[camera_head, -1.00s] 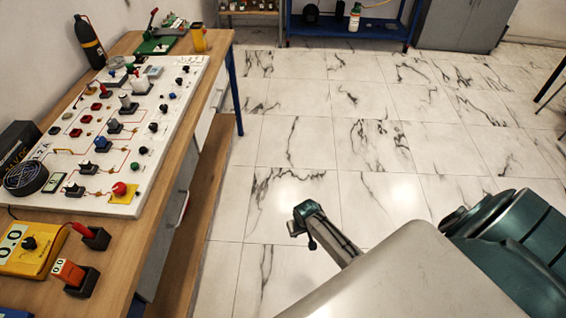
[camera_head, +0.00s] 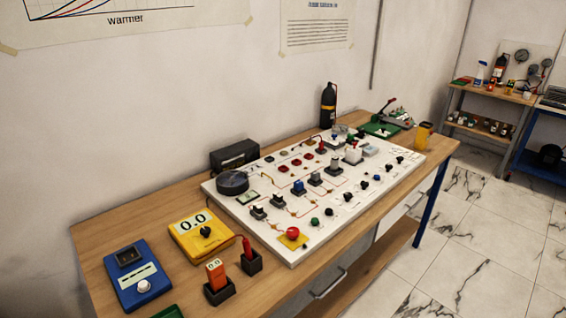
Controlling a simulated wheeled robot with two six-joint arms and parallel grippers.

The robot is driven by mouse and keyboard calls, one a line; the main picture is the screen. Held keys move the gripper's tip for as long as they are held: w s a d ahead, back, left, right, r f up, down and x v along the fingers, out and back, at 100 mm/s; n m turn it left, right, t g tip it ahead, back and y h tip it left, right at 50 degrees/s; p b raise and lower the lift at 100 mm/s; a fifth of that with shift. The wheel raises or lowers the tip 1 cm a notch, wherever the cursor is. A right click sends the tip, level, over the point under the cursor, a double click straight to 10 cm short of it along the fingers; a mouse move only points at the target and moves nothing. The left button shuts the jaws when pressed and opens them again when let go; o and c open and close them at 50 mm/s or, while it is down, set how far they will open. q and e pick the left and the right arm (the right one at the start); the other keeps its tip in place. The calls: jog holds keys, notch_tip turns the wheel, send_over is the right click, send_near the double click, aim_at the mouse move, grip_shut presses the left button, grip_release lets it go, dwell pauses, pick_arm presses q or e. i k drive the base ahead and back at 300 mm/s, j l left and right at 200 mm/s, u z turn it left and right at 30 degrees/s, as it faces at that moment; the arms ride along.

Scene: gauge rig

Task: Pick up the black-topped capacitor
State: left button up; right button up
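The white circuit board (camera_head: 266,236) lies on the wooden bench and carries several small parts. Among them are a blue block-like part (camera_head: 298,187), a grey upright part (camera_head: 315,178), another grey part (camera_head: 332,168) and a pale larger part (camera_head: 353,155). Small dark-topped parts (camera_head: 257,212) sit near the board's left front. I cannot tell at this size which part is the black-topped capacitor. Neither of my grippers is in view.
A red button on a yellow base (camera_head: 292,234) sits at the board's front. Beside the board are a yellow meter (camera_head: 201,236), a blue meter (camera_head: 138,279) and an orange tester in a black holder (camera_head: 217,281). A black bottle (camera_head: 328,105) stands behind. Floor (camera_head: 455,255) at right is clear.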

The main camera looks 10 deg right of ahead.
aim_at(334, 161)
jog(key=i+l+u, duration=0.15)
jog(key=l+u, duration=0.25)
jog(key=l, duration=0.25)
jog(key=i+l+u, duration=0.1)
jog(key=l+u, duration=0.25)
jog(key=l, duration=0.3)
jog(key=l+u, duration=0.4)
jog(key=l, duration=0.25)
